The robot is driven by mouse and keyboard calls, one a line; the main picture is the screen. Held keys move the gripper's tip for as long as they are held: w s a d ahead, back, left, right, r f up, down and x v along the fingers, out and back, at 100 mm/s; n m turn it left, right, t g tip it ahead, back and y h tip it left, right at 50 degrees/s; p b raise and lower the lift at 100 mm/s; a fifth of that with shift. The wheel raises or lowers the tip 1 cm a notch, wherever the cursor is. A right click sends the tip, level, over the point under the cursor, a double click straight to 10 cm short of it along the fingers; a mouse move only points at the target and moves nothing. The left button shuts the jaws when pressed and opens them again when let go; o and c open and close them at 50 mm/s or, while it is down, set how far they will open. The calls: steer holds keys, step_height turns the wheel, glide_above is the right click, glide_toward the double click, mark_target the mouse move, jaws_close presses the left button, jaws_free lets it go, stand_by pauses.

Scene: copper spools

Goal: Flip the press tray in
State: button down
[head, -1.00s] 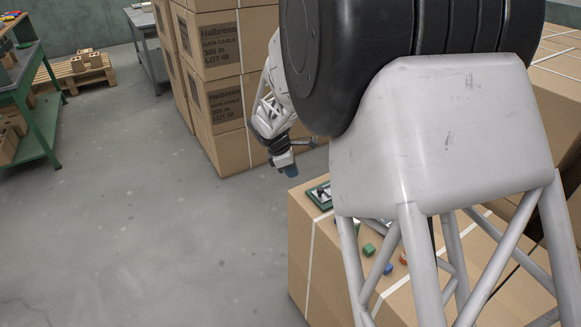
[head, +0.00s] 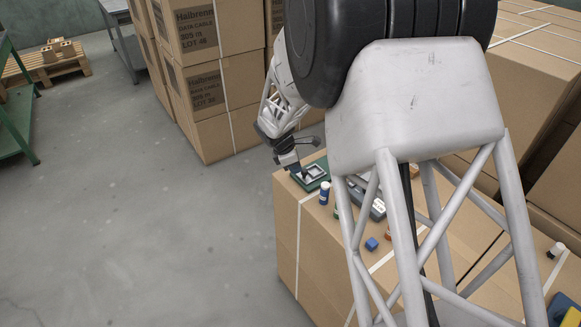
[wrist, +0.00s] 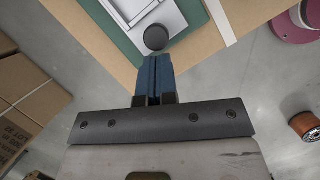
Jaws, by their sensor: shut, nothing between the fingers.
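The press is a green base (head: 322,184) with a pale grey, framed tray (head: 314,172) on it, near the left corner of a cardboard box top. In the wrist view the green base (wrist: 120,35) and grey tray (wrist: 178,12) show at the top, cut off by the frame edge. A dark round knob (wrist: 155,38) sits at the tray's near edge. My gripper (head: 302,174) is at the press's left side in the head view. In the wrist view its blue fingers (wrist: 155,62) are shut and empty, tips just short of the knob. I cannot tell whether they touch it.
A blue-and-white cylinder (head: 325,194) stands beside the press. A grey device (head: 377,209) and a blue block (head: 371,243) are farther right, partly behind my arm. Stacked cartons (head: 205,85) stand behind. The wrist view shows a pink spool (wrist: 290,22) and a copper spool (wrist: 305,127).

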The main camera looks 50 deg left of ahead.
mark_target(318, 166)
stand_by(0.3)
steer(key=w, duration=0.8)
steer(key=shift+w+f, duration=0.1)
steer(key=shift+w, duration=0.05)
steer(key=shift+s+a, duration=0.25)
steer(key=shift+s, duration=0.3)
steer(key=s, duration=0.1)
steer(key=a, duration=0.1)
steer(key=s, duration=0.1)
steer(key=shift+s+a+r, duration=0.25)
steer(key=shift+s+a, duration=0.05)
steer(key=shift+s, duration=0.05)
steer(key=v, duration=0.9)
steer(key=shift+r, duration=0.4)
